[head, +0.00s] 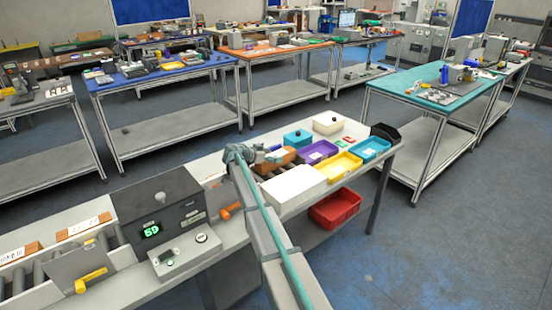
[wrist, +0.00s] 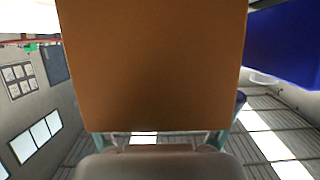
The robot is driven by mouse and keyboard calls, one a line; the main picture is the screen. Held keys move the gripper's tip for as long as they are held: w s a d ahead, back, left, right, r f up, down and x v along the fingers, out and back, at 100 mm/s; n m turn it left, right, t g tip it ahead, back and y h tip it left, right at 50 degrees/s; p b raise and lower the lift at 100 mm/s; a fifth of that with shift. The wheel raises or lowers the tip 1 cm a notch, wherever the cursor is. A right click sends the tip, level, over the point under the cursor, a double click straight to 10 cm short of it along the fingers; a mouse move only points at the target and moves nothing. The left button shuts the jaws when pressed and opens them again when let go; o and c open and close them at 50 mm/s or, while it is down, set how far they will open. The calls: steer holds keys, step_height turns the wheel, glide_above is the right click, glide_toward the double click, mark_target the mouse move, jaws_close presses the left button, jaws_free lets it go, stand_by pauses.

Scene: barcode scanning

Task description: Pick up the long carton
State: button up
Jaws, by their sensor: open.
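The brown long carton (head: 280,156) lies on the conveyor end of the bench in the head view, partly hidden by my gripper. In the wrist view the carton (wrist: 155,65) fills the middle, very close to the camera. My gripper (head: 262,156) is at the left side of the carton in the head view. In the wrist view my gripper (wrist: 168,140) is open, its fingertips at the carton's lower edge. I cannot tell whether the fingers touch the carton.
A purple tray (head: 318,152), yellow tray (head: 340,166) and blue tray (head: 371,149) stand right of the carton. A white box (head: 292,188) stands in front, a teal box (head: 298,138) behind. A dark scale unit (head: 160,208) stands left. A red bin (head: 335,206) sits below.

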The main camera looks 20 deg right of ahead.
jaws_close()
stand_by(0.5)
steer(key=shift+r, duration=0.1)
